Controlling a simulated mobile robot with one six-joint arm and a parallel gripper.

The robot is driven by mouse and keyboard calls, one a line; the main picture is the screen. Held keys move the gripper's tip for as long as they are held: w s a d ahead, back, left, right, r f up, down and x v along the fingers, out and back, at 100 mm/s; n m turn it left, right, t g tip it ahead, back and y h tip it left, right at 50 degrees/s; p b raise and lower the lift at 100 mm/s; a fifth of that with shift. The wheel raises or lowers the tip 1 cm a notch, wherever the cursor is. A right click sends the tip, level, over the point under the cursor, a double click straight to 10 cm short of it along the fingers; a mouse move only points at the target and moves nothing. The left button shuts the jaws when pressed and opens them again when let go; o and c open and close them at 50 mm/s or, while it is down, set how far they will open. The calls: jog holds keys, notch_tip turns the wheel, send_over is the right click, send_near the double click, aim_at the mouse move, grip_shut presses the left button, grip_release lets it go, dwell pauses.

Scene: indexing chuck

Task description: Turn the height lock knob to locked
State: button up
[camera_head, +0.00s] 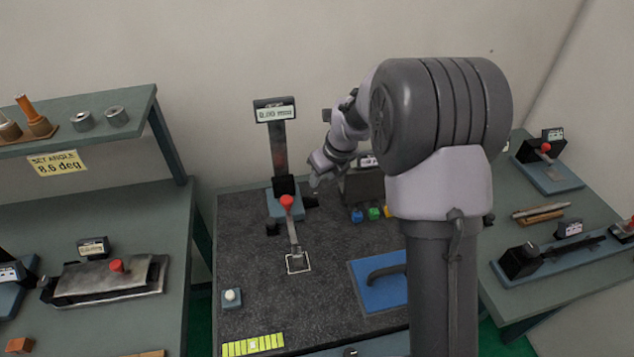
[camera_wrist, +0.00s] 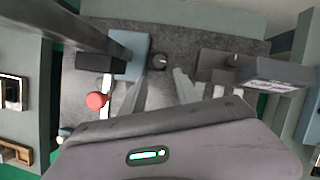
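The height gauge (camera_head: 280,150) stands at the back of the dark granite plate, with a display reading about 0.00 on top and a blue base. A small black knob (camera_wrist: 160,62) sits beside that base in the wrist view; I take it for the height lock knob. Its lock setting is too small to read. My gripper (camera_head: 316,181) hangs above and right of the gauge base. In the wrist view my gripper (camera_wrist: 167,80) shows two pale fingers apart with nothing between them, just short of the knob and apparently not touching it.
A red ball (camera_head: 287,201) is on the gauge's front. A dark box (camera_head: 362,187) with another knob (camera_wrist: 234,60) stands right of it. Blue, green and yellow blocks (camera_head: 374,213) are in front.

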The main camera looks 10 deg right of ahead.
jog(key=p+v, duration=0.1)
jog(key=v, duration=0.6)
jog(key=shift+a, duration=0.1)
jog(key=s+a+r+n+t+b, duration=0.1)
jog(key=s+a+r+n+b, duration=0.25)
jog(key=s+n, duration=0.55)
jog(key=s+a+r+n+b, duration=0.2)
jog(key=s+r+n, duration=0.3)
jog(key=s+n, duration=0.5)
jog(key=s+f+n+b, duration=0.1)
jog(key=s+f+n, duration=0.2)
jog(key=s+n, duration=0.5)
jog(key=s, duration=0.5)
jog(key=shift+a+f+t, duration=0.25)
jog(key=shift+a+t, duration=0.05)
jog(key=shift+a, duration=0.1)
